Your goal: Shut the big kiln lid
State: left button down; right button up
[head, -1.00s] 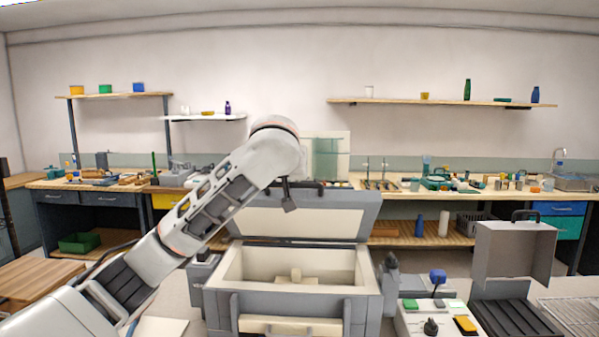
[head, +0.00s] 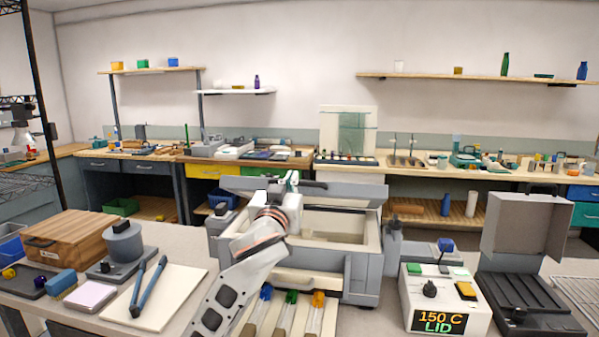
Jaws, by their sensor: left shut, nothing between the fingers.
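The big kiln (head: 335,283) is a grey box in the middle of the head view. Its pale chamber (head: 335,222) shows from above, partly behind my arm. The kiln lid (head: 350,193) stands raised at the back edge, with a dark handle (head: 314,184) at its top. My left gripper (head: 292,180) is shut and empty, close to the left part of the lid near the handle. My wrist hides most of the gripper, so I cannot tell if it touches the lid. My right gripper is out of view.
A controller (head: 445,300) reading "150 C LID" stands right of the kiln, beside an open small grey case (head: 525,225). Several colour-tipped rods (head: 288,315) lie in front. Tongs (head: 148,285) on a pale board, a grey pot (head: 122,242) and a wooden box (head: 72,236) stand left.

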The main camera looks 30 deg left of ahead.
pick_arm(q)
jog(key=s+f+b, duration=0.2)
jog(key=f+b, duration=0.1)
jog(key=f, duration=0.3)
jog(key=s+d+f+t+b, duration=0.1)
jog(key=s+f+b, duration=0.1)
jog(key=f+b, duration=0.2)
notch_tip(320, 180, down, 3)
jog(key=shift+s+d+r+t, duration=0.1)
jog(key=shift+s+d+t, duration=0.05)
jog(key=shift+s+t, duration=0.2)
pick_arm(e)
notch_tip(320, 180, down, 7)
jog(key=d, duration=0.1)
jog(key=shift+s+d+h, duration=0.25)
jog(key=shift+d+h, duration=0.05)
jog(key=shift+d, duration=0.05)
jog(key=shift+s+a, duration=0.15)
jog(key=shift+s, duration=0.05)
pick_arm(q)
jog(key=shift+r, duration=0.15)
